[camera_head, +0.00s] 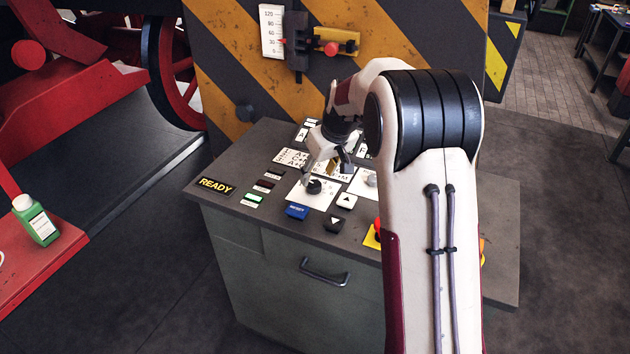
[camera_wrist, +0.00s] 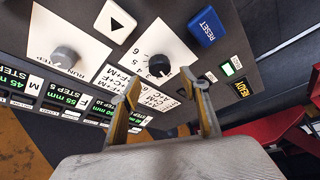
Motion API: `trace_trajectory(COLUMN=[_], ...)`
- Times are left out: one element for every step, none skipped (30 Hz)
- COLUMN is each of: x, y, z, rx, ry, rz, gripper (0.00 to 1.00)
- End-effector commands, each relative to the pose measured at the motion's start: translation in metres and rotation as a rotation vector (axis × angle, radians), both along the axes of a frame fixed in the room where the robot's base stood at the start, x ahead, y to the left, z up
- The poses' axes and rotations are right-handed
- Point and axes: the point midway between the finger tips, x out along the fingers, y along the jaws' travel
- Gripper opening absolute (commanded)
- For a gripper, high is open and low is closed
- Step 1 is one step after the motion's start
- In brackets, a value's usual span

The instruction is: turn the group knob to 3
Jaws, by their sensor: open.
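The group knob is a dark round knob (camera_wrist: 158,65) on a white plate with numbers around it; it also shows in the head view (camera_head: 314,186). The digits 6, 5, 4 and 3 can be made out in the wrist view, but I cannot tell which one the knob points to. My gripper (camera_wrist: 165,92) is open and empty, its two fingers apart. The knob appears just beyond the fingertips, between them in the picture, and does not touch them visibly. In the head view my gripper (camera_head: 335,165) hangs low over the panel, just behind the knob.
A grey STEP/RUN knob (camera_wrist: 65,57) is beside it. A red button stands partly behind my arm. The striped wall (camera_head: 260,80) rises behind the console.

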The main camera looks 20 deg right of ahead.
Motion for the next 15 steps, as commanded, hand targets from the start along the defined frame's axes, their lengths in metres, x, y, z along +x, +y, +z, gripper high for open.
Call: trace_trajectory(x=[0.002, 0.004, 0.005, 0.006, 0.008, 0.009, 0.01, 0.012, 0.013, 0.014, 0.014, 0.015, 0.016, 0.016, 0.017], y=[0.001, 0.001, 0.001, 0.002, 0.002, 0.002, 0.002, 0.003, 0.003, 0.003, 0.003, 0.004, 0.004, 0.004, 0.004], z=[-0.007, -0.01, -0.014, -0.017, -0.021, -0.024, -0.026, -0.029, -0.032, -0.034, -0.036, -0.037, -0.039, -0.039, -0.04], rx=[0.001, 0.001, 0.001, 0.001, 0.001, 0.001, 0.001, 0.001, 0.001, 0.001, 0.001, 0.001, 0.001, 0.001, 0.0], ry=[0.002, 0.001, 0.002, 0.002, 0.002, 0.001, 0.0, 0.0, 0.001, 0.001, 0.001, 0.0, 0.0, -0.001, -0.001], rz=[0.0, 0.0, 0.0, 0.0, 0.0, 0.0, 0.0, 0.0, 0.0, 0.0, 0.0, 0.0, 0.0, 0.0, 0.0], gripper=[0.45, 0.45, 0.45, 0.45, 0.45, 0.45, 0.45, 0.45, 0.45, 0.45, 0.45, 0.45, 0.45, 0.45, 0.45])
